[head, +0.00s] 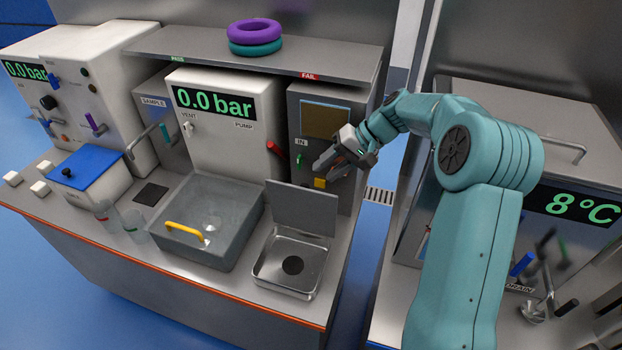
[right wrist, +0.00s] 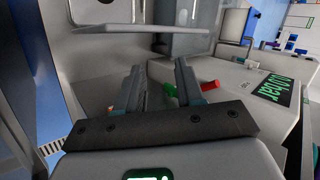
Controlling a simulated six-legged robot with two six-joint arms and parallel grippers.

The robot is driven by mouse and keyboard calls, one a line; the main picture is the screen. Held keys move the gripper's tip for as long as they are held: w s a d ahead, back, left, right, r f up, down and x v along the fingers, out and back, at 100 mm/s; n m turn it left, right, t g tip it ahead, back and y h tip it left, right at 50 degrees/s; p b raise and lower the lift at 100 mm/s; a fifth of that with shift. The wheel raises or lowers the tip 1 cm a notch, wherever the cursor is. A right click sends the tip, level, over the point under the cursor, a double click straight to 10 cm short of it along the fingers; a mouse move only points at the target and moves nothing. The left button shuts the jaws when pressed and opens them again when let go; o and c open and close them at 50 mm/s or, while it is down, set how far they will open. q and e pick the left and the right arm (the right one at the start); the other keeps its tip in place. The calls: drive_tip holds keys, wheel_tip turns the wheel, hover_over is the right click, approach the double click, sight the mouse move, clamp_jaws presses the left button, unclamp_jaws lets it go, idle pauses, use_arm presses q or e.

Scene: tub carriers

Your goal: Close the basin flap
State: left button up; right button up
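The small steel basin (head: 258,277) is set in the counter near its right end, with a dark round hole in its floor. Its flat grey flap (head: 300,208) stands up, roughly upright, along the basin's back edge, so the basin is open. My right gripper (head: 327,168) is above and behind the flap's right part, in front of the grey cabinet. In the right wrist view its two fingers (right wrist: 161,82) are apart with nothing between them. My left gripper is not in view.
A yellow block (head: 319,183) is just below my right gripper. A red lever (head: 274,148) and green knob (head: 299,158) stick out nearby. Two clear cups (head: 133,222) stand farther left.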

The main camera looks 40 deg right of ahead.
sight(307, 185)
drive_tip(key=p+x, duration=0.1)
drive_tip(key=x, duration=0.5)
drive_tip(key=shift+s+a, duration=0.1)
drive_tip(key=shift+a, duration=0.1)
drive_tip(key=shift+d+f, duration=0.2)
clamp_jaws()
drive_tip(key=shift+a, duration=0.15)
